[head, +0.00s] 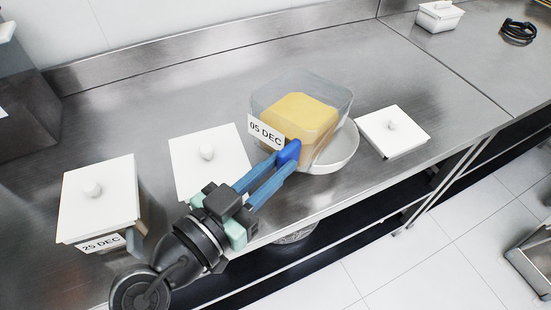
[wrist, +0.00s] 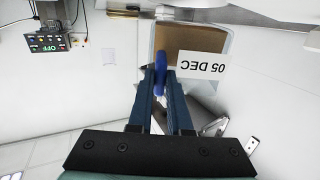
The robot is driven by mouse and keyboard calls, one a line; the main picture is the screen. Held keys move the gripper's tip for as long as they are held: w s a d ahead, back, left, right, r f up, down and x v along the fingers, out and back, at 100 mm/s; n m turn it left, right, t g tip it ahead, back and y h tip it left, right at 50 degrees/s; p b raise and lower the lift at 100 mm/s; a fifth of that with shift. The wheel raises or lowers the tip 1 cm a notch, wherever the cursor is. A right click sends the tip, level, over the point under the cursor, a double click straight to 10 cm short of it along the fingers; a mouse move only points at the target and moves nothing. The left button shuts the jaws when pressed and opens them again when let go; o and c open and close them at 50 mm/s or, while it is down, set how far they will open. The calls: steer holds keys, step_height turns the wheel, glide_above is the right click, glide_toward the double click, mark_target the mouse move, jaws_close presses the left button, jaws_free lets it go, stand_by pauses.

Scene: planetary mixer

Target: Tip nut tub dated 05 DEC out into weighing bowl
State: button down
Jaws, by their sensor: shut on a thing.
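The clear nut tub (head: 330,97) carries a white label reading 05 DEC (head: 266,132) and holds a yellow-tan mass. In the wrist view the tub (wrist: 152,40) shows with its label upside down. My gripper (head: 286,158) is shut on the blue handle (head: 291,151) on the tub's near side; the handle also shows in the wrist view (wrist: 160,73). The tub looks roughly upright. The pale weighing bowl (head: 345,150) is partly hidden behind and below the tub. I cannot tell how much gap lies between them.
A white-lidded tub labelled 25 DEC (head: 98,200) stands at left. A white container (head: 438,16) and black coil (head: 518,32) sit far right.

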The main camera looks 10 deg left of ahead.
steer(key=shift+s+a+r+g+y+p, duration=0.1)
steer(key=shift+r+g+y+p, duration=0.7)
steer(key=shift+p, duration=2)
steer(key=shift+r, duration=0.15)
steer(key=shift+r+g+p, duration=0.4)
steer(key=shift+r+p, duration=0.05)
steer(key=shift+p, duration=0.45)
steer(key=r+p, duration=0.1)
steer(key=p, duration=0.1)
steer(key=g+p, duration=0.1)
steer(key=p, duration=0.1)
steer(key=r+g+p, duration=0.1)
steer(key=p, duration=0.2)
steer(key=shift+w+d+r+y, duration=0.25)
steer(key=shift+w+r+y, duration=0.1)
steer(key=shift+w+y, duration=0.05)
steer(key=shift+f, duration=0.1)
